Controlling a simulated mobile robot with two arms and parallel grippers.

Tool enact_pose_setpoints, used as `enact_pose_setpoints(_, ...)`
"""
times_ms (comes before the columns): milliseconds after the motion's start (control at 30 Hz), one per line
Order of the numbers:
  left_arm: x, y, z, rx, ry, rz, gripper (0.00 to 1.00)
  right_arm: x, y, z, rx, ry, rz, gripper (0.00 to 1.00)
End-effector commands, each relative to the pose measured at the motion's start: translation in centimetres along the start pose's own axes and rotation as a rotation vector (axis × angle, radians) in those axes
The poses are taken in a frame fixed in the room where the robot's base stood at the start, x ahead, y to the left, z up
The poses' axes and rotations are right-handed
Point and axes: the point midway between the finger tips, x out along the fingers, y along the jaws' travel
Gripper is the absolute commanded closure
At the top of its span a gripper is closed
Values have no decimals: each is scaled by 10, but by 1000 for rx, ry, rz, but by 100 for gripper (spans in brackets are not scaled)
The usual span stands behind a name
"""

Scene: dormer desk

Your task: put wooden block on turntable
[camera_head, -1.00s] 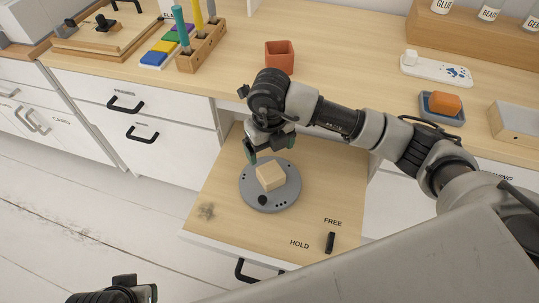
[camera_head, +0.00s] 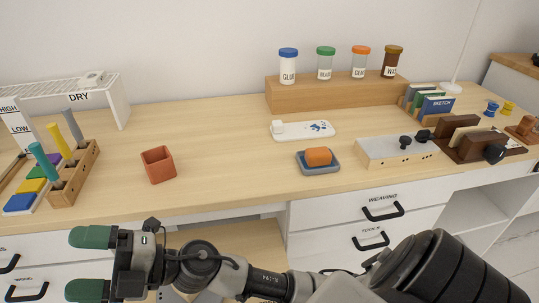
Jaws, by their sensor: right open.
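My right gripper (camera_head: 90,264) shows at the lower left with its two green-tipped fingers spread apart and nothing between them. Its arm runs along the bottom of the view. The wooden block and the turntable cannot be made out now; they lie outside the view or behind my arm. Part of the pull-out wooden board (camera_head: 257,243) that carried them shows below the desk edge. My left gripper is not in view.
The desk holds a red pot (camera_head: 158,165), an orange block on a grey-blue tray (camera_head: 318,157), a white board (camera_head: 303,131), a grey box (camera_head: 398,151) and a wooden marker holder (camera_head: 75,178). Labelled jars stand on a wooden riser (camera_head: 335,94).

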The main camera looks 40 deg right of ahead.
Motion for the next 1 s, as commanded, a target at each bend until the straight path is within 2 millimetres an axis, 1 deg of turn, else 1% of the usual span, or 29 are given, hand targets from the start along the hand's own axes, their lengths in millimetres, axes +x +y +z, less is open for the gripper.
enact_pose_setpoints(33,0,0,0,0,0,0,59,-13,10,16,82,-141,96,11)
enact_pose_setpoints(67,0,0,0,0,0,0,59,-22,16,27,131,-233,149,11)
enact_pose_setpoints(100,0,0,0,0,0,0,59,-38,20,42,195,-360,209,11)
enact_pose_setpoints(167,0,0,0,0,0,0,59,-66,20,65,294,-557,278,11)
enact_pose_setpoints(200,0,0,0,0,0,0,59,-88,15,78,363,-691,309,11)
enact_pose_setpoints(267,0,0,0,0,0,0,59,-124,3,92,467,-895,333,11)
enact_pose_setpoints(300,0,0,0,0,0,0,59,-150,-9,98,539,-1031,334,11)
enact_pose_setpoints(367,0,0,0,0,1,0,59,-188,-31,99,649,-1230,312,11)
enact_pose_setpoints(400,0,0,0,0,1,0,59,-214,-47,95,725,-1359,282,11)
enact_pose_setpoints(467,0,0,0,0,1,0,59,-249,-71,82,836,-1535,218,11)
enact_pose_setpoints(500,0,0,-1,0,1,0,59,-270,-85,70,905,-1638,166,11)
enact_pose_setpoints(567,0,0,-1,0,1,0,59,-295,-103,49,1000,-1768,82,11)
enact_pose_setpoints(600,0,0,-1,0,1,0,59,-309,-112,35,1056,-1837,26,11)
enact_pose_setpoints(633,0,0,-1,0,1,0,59,-317,-118,25,1093,-1881,-15,11)
enact_pose_setpoints(700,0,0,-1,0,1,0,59,-332,-128,6,1162,-1956,-95,11)
enact_pose_setpoints(800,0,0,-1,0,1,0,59,-342,-134,-12,1220,-2013,-168,11)
enact_pose_setpoints(900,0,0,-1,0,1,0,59,-346,-136,-18,1238,-2031,-195,11)
enact_pose_setpoints(1000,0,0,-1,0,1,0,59,-345,-136,-18,1238,-2030,-195,11)
